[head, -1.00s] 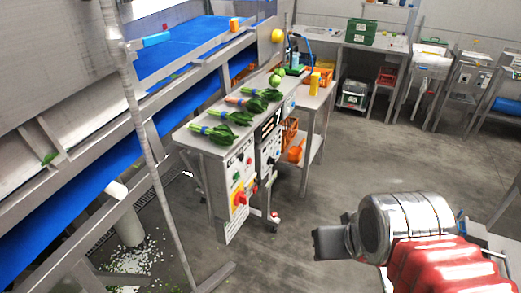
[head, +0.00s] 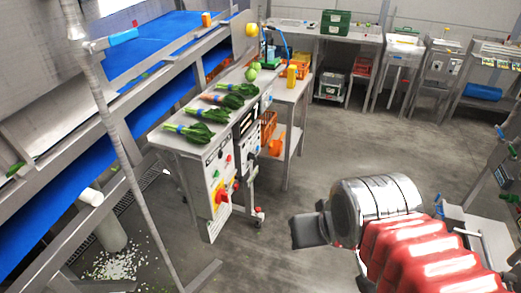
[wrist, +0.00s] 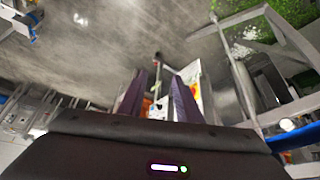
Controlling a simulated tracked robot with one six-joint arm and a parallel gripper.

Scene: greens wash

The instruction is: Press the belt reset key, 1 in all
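A pale control panel (head: 220,178) hangs on the near end of the steel table. It carries a red-on-yellow knob (head: 220,194) and several small red, green and dark buttons. Their labels are too small to read, so I cannot tell which is the belt reset key. My gripper (head: 308,231) is in the air to the right of the panel, well apart from it. In the wrist view my gripper (wrist: 157,88) has its two dark fingers apart, with nothing seen held between them. A pale panel with colored spots (wrist: 197,88) shows partly behind the right finger.
Bunches of greens (head: 194,133) lie on the steel table (head: 172,146). A blue conveyor belt (head: 50,222) runs along the left, with a pole (head: 120,150) in front. An orange crate (head: 268,127) sits beside the table. The grey floor (head: 350,140) between panel and benches is clear.

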